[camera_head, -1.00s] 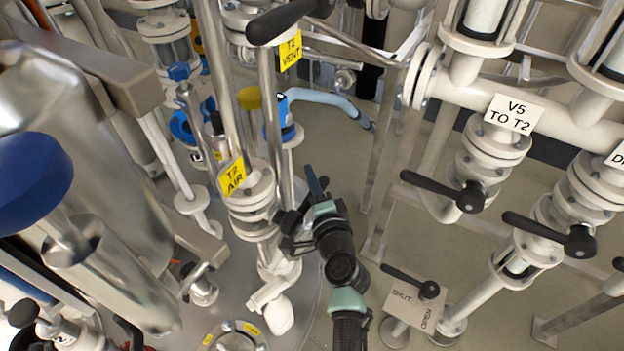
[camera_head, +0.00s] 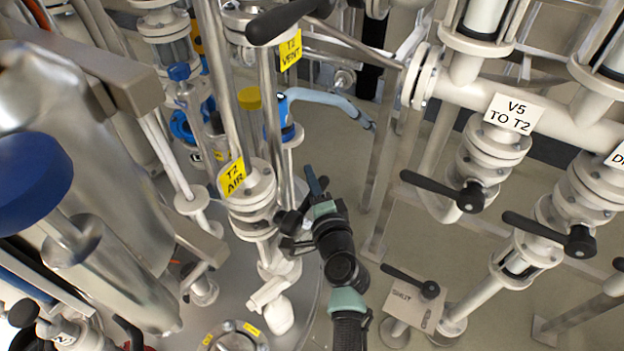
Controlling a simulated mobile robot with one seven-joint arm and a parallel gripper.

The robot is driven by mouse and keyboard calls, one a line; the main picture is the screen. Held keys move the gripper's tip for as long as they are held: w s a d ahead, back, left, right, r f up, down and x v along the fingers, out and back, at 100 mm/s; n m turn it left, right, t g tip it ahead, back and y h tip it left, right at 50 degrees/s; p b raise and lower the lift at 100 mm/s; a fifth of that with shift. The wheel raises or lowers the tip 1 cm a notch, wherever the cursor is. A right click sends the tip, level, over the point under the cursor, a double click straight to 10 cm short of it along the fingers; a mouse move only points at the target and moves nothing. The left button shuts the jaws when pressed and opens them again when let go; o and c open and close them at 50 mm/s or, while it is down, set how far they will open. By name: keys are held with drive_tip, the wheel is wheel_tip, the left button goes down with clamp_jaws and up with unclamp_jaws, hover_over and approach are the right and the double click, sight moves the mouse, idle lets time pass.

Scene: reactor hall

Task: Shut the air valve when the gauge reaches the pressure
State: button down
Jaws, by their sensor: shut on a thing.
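The air valve (camera_head: 252,222) is a white flanged valve on an upright pipe, under a yellow tag reading "T2 AIR" (camera_head: 232,178). My gripper (camera_head: 287,232) comes from the lower right and is at the right side of this valve body. Its jaws are shut on a dark part there, which I take to be the valve's handle. The gripper and wrist hide most of that handle, so its angle cannot be told. No gauge face with a readable needle shows in this view.
A vent valve with a black lever (camera_head: 290,18) and yellow "T2 VENT" tag (camera_head: 290,50) stands above. Black-levered valves, one labelled "V5 TO T2" (camera_head: 512,113), are at the right. A large blue knob (camera_head: 32,180) is at the left. Pipes crowd the valve closely.

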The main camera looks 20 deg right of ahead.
drive_tip(key=shift+b, duration=1)
wheel_tip(320, 180, up, 9)
drive_tip(key=s+a+n+t+y+b, duration=0.2)
drive_tip(key=n+t+b, duration=0.4)
drive_tip(key=b, duration=2)
drive_tip(key=shift+s+a+n+t+y, duration=0.3)
drive_tip(key=shift+n+t, duration=0.1)
drive_tip(key=shift+n, duration=1)
drive_tip(key=c, duration=0.8)
unclamp_jaws()
drive_tip(key=shift+c, duration=0.2)
drive_tip(key=shift+o, duration=0.8)
drive_tip(key=shift+f, duration=0.15)
